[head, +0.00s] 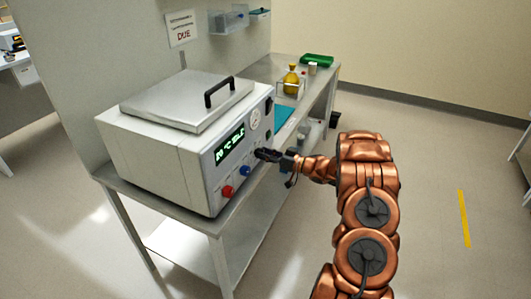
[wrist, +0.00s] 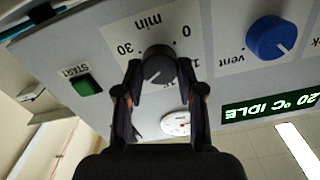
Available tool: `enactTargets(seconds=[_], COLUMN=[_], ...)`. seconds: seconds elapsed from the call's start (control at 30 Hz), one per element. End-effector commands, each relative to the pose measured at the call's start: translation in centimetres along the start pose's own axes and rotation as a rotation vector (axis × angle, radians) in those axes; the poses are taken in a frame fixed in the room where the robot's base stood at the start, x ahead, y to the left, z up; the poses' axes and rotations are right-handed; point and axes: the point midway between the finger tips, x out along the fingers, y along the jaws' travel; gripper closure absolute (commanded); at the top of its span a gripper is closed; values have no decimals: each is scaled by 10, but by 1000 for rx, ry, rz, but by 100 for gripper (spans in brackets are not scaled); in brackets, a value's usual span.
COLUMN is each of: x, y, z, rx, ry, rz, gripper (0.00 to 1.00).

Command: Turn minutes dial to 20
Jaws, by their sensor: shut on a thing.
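The minutes dial (wrist: 157,64) is a dark round knob on a white label marked "min" with 0, 15 and 30, seen upside down in the wrist view. A pale pointer line shows on its face, but I cannot tell exactly which value it points to. My gripper (wrist: 160,72) is closed around the dial, one finger on each side. In the head view my gripper (head: 264,154) is at the front panel of the white bath unit (head: 150,153), right of the blue knob (head: 245,171), and hides the dial.
The wrist view shows a green START button (wrist: 86,85), a blue vent knob (wrist: 270,38), a round gauge (wrist: 176,122) and a display (wrist: 270,108) reading 20 °C IDLE. A red knob (head: 227,191) sits low on the panel.

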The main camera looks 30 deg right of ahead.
Motion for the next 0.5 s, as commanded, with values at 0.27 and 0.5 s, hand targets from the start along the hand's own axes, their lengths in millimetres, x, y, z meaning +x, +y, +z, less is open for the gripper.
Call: enactTargets(seconds=[0.27,0.5], x=[0,0], y=[0,0], z=[2,2], rx=[15,14], ry=[-3,-3], rz=[0,0], gripper=[97,58])
